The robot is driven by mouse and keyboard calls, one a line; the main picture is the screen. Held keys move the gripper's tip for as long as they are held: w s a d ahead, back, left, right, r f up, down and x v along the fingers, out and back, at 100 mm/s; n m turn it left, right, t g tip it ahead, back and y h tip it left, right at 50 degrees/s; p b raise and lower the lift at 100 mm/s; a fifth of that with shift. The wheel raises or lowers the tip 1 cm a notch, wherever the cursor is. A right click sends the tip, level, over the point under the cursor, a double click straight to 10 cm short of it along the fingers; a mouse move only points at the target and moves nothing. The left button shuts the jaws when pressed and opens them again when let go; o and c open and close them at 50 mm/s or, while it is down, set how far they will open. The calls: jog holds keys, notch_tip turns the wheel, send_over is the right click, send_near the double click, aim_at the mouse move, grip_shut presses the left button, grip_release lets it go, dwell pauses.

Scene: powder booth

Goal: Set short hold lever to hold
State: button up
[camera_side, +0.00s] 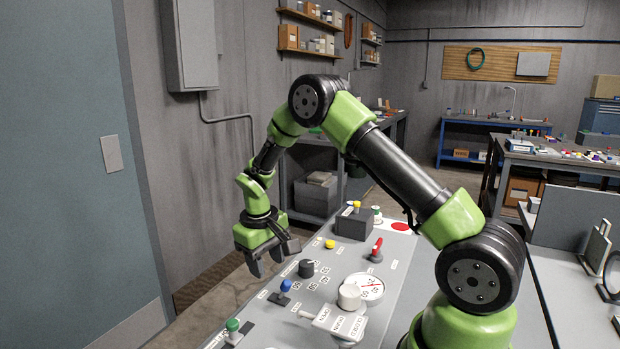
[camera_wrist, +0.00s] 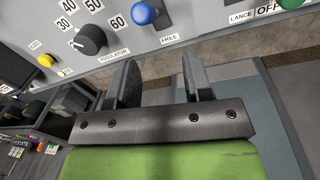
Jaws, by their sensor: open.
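A short lever with a blue ball knob (camera_side: 285,286) stands on the grey panel (camera_side: 320,275). In the wrist view the blue knob (camera_wrist: 144,13) is at the top, with a FREE label (camera_wrist: 168,40) beside it. I cannot read a HOLD label, and the lever's base is mostly hidden in the wrist view. My gripper (camera_side: 266,266) is open and empty, near the panel's left edge and beyond the blue knob in the side view. In the wrist view my gripper (camera_wrist: 160,62) has its two fingers apart, below the blue knob in the picture and not touching it.
A black regulator knob (camera_side: 306,268) is close to the blue lever. A green-knobbed lever (camera_side: 232,325), yellow button (camera_side: 330,243), red-handled lever (camera_side: 377,250) and round gauge (camera_side: 370,285) also stand on the panel. A dark box (camera_side: 353,224) with a yellow-topped lever is farther back.

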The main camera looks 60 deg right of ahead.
jog(key=s+a+r+t, duration=0.1)
jog(key=s+a+r, duration=0.1)
jog(key=r, duration=0.5)
jog(key=s+a+r+t, duration=0.1)
jog(key=a+r, duration=0.2)
jog(key=r, duration=0.5)
jog(key=s+a+r+m+t+y, duration=0.1)
jog(key=s+a+r+t, duration=0.3)
jog(key=s, duration=0.8)
jog(key=shift+s+a+r+y, duration=0.15)
jog(key=shift+a+r+y, duration=0.75)
jog(key=shift+r, duration=0.75)
jog(key=shift+a, duration=0.1)
jog(key=shift+t, duration=0.8)
jog(key=shift+s+a+f, duration=0.1)
jog(key=shift+s+a, duration=0.2)
jog(key=shift+s, duration=0.5)
jog(key=shift+s+a, duration=0.25)
jog(key=shift+s, duration=0.55)
jog(key=shift+s+a+f, duration=0.1)
jog(key=shift+s+a, duration=0.2)
jog(key=shift+s, duration=0.5)
